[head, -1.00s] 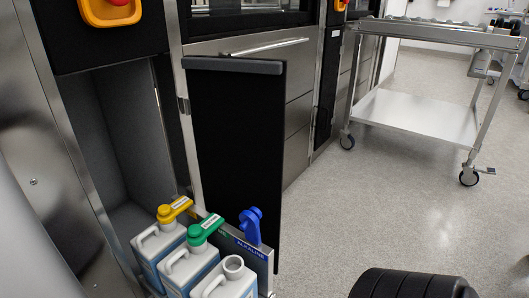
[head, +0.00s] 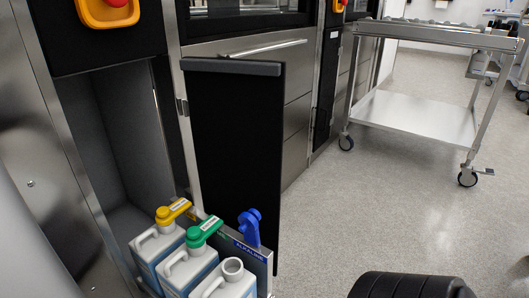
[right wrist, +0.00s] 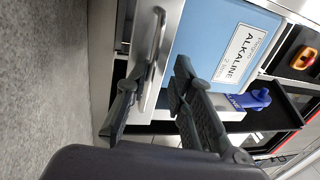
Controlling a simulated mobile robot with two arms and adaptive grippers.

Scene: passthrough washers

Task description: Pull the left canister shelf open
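The canister shelf (head: 263,268) is out in front of its dark compartment, at the lower left of the head view. It holds white-and-blue canisters: one with a yellow cap (head: 174,211), one with a green cap (head: 204,233) and one with an open neck (head: 231,268). A blue cap (head: 250,228) stands on the shelf's edge by the ALKALINE label. In the right wrist view my right gripper (right wrist: 150,98) has its fingers apart, with the shelf's metal front edge and handle (right wrist: 149,75) between or close to them. Contact is unclear. My left gripper is out of view.
A black door (head: 235,150) stands open just right of the shelf. The compartment (head: 125,140) behind the shelf is an open recess. A steel cart (head: 415,118) on wheels stands at the back right. The floor (head: 370,215) between is clear.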

